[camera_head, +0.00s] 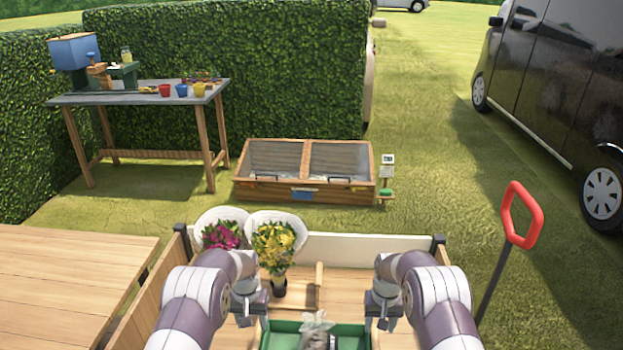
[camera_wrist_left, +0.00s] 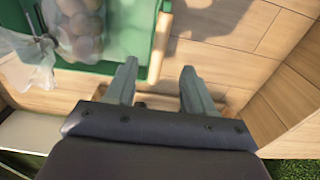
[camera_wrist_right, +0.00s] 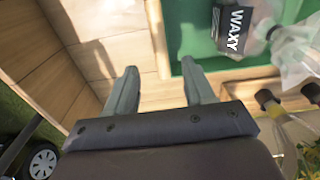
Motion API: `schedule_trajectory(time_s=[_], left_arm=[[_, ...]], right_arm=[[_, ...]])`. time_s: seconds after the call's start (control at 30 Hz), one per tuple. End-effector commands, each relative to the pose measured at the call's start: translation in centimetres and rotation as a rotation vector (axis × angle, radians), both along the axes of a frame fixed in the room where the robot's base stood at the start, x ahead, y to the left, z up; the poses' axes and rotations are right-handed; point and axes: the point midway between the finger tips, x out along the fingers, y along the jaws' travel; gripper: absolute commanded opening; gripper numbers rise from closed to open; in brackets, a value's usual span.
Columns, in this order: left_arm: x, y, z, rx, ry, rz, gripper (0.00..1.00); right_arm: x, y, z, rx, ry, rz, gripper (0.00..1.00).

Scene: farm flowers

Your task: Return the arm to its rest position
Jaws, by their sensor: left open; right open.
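My left gripper (camera_head: 250,308) is at the left side of the green tray (camera_head: 285,327) in the head view. In the left wrist view its two fingers (camera_wrist_left: 158,88) are apart with nothing between them. My right gripper (camera_head: 382,312) is at the right side of the tray. In the right wrist view its fingers (camera_wrist_right: 160,90) are also apart and empty, with bare wood and the tray's edge beyond. Both arms reach forward from the bottom of the head view at similar heights.
The tray holds clear bags, one with a "WAXY" label (camera_wrist_right: 237,30); bottles (camera_wrist_right: 285,120) show beside it. Pink flowers (camera_head: 222,234) and yellow flowers (camera_head: 274,245) stand beyond my left gripper. A red-handled tool (camera_head: 523,215) stands at right.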

Motion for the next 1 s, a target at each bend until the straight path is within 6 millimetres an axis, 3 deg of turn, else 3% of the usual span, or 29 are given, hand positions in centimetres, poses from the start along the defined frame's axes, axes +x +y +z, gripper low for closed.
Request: schedule_trajectory(time_s=[0.03,0.1,0.17,0.27,0.4,0.5,0.57,0.7,1.0], left_arm=[[-2.3,0.1,-1.5,0.001,0.045,0.001,0.53],[-5.3,0.2,-0.2,0.003,0.071,0.004,0.53],[-8.4,0.4,3.0,0.002,0.079,0.007,0.53],[-14.7,0.8,9.7,0.002,0.075,0.014,0.53],[-24.4,1.3,18.5,-0.001,0.039,0.023,0.53],[-29.2,1.6,22.5,-0.002,0.003,0.027,0.53],[-30.6,1.7,24.1,-0.003,-0.022,0.029,0.53],[-30.1,1.7,26.5,-0.006,-0.096,0.031,0.53],[-30.0,1.7,26.5,-0.006,-0.098,0.031,0.53]], right_arm=[[-2.3,-0.1,-1.6,-0.002,0.046,0.007,0.53],[-5.4,-0.2,-0.2,-0.002,0.074,0.022,0.53],[-8.5,-0.4,3.1,-0.002,0.082,0.034,0.53],[-14.8,-0.8,9.9,0.0,0.079,0.051,0.53],[-24.5,-1.3,18.9,0.0,0.044,0.062,0.53],[-29.3,-1.6,22.9,0.001,0.007,0.061,0.53],[-30.6,-1.6,24.5,0.0,-0.02,0.059,0.53],[-30.1,-1.7,27.0,0.0,-0.098,0.057,0.53],[-30.1,-1.7,27.1,0.0,-0.1,0.057,0.53]])
